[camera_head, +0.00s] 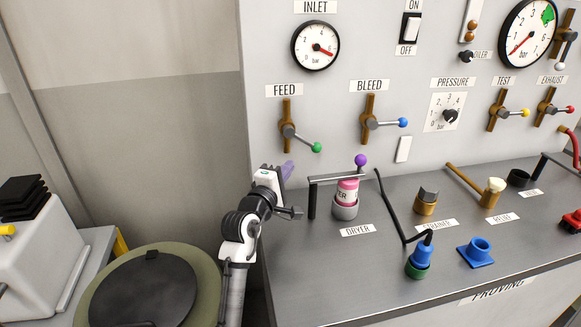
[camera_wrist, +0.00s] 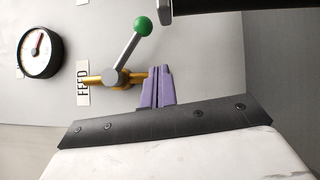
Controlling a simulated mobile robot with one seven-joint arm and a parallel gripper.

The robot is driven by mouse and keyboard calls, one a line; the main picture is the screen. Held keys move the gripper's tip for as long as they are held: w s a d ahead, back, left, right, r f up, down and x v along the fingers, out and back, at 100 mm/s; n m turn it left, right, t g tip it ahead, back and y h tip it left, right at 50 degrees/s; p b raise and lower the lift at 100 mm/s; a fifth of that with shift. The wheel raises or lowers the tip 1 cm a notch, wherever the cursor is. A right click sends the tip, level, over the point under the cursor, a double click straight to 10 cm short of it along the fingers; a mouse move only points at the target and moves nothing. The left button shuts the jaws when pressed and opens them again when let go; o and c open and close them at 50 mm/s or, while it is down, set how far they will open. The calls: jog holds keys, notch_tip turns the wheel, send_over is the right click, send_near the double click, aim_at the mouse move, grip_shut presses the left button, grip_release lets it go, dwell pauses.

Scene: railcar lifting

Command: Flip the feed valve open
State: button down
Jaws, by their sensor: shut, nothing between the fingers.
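The feed valve (camera_head: 287,130) is on the panel under the FEED label, with an upright brass pipe, a grey lever and a green ball knob (camera_head: 316,147). Its lever points right and slightly down, across the pipe. The wrist view shows the valve turned sideways (camera_wrist: 117,78), with its green knob (camera_wrist: 143,26) at the top. My gripper (camera_head: 288,169) is below the valve, with purple fingers. In the wrist view the fingers (camera_wrist: 160,76) are shut and empty, at the lower end of the brass pipe. I cannot tell whether they touch it.
The bleed valve (camera_head: 369,123) with a blue knob is to the right. The INLET gauge (camera_head: 315,46) hangs above. On the bench (camera_head: 300,285), a black bracket (camera_head: 330,178) and the dryer cup (camera_head: 345,209) stand just right of my gripper.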

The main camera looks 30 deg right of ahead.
jog(key=f+b+v, duration=0.1)
jog(key=b+v, duration=0.1)
jog(key=v, duration=0.5)
jog(key=shift+s+f, duration=0.2)
jog(key=shift+s, duration=0.15)
